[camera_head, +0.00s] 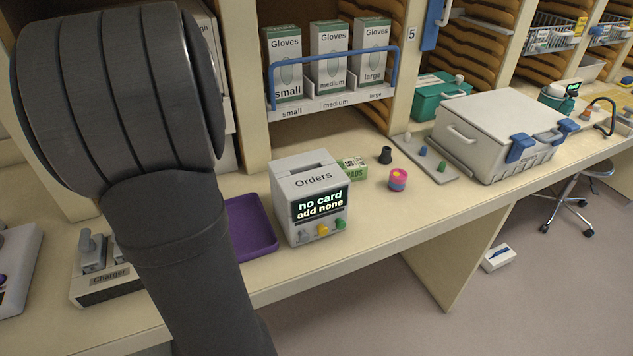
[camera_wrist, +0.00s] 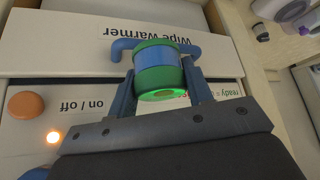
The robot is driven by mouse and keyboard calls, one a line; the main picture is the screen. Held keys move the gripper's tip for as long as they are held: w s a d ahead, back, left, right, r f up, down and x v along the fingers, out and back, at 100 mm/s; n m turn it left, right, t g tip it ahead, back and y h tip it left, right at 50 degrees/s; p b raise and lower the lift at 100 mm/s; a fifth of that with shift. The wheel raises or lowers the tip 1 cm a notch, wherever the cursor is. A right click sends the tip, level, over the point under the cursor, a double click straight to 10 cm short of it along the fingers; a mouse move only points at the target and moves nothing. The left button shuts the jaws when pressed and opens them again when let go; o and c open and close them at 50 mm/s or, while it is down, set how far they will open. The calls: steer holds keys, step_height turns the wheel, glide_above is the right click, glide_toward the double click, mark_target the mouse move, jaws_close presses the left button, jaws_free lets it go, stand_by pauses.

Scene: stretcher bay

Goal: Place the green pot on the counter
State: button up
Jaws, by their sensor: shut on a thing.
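My gripper (camera_wrist: 161,88) is in the wrist view, its two fingers on either side of the green pot (camera_wrist: 160,53). The pot is a small round green one with a blue band, and the gripper is shut on it. It shows in front of the blue handle (camera_wrist: 195,48) of a white unit labelled Wipe Warmer (camera_wrist: 75,55); whether it touches the handle I cannot tell. The counter (camera_head: 400,217) runs across the head view. My arm fills the left of that view, and neither the gripper nor the pot shows there.
On the counter stand a purple tray (camera_head: 250,228), the Orders box (camera_head: 312,196), a pink pot (camera_head: 398,180), a black cup (camera_head: 385,155) and a white cool box (camera_head: 495,134). Bare counter lies in front of the pink pot. The wrist view shows an orange knob (camera_wrist: 26,105).

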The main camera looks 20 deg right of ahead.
steer(key=s+d+f, duration=0.2)
steer(key=s+d, duration=0.1)
steer(key=d, duration=0.7)
steer(key=s+d+f, duration=0.2)
steer(key=s+d, duration=0.2)
steer(key=d, duration=0.6)
steer(key=s+d+f, duration=0.2)
steer(key=s+d, duration=0.1)
steer(key=d, duration=0.7)
steer(key=s+d+f+m+h, duration=0.1)
steer(key=s+d+f, duration=0.4)
steer(key=s+d, duration=0.55)
steer(key=s+d+f+m, duration=0.1)
steer(key=s+d+f, duration=0.3)
steer(key=s+d, duration=0.65)
steer(key=shift+t, duration=0.3)
steer(key=w+a+f, duration=0.1)
steer(key=w+f, duration=0.1)
steer(key=w+a+f, duration=0.2)
steer(key=w, duration=0.1)
steer(key=w+a+f, duration=0.2)
steer(key=w+f, duration=0.1)
steer(key=shift+w+f, duration=0.1)
steer(key=shift+w, duration=0.1)
steer(key=shift+w+f, duration=0.1)
steer(key=shift+f, duration=1.95)
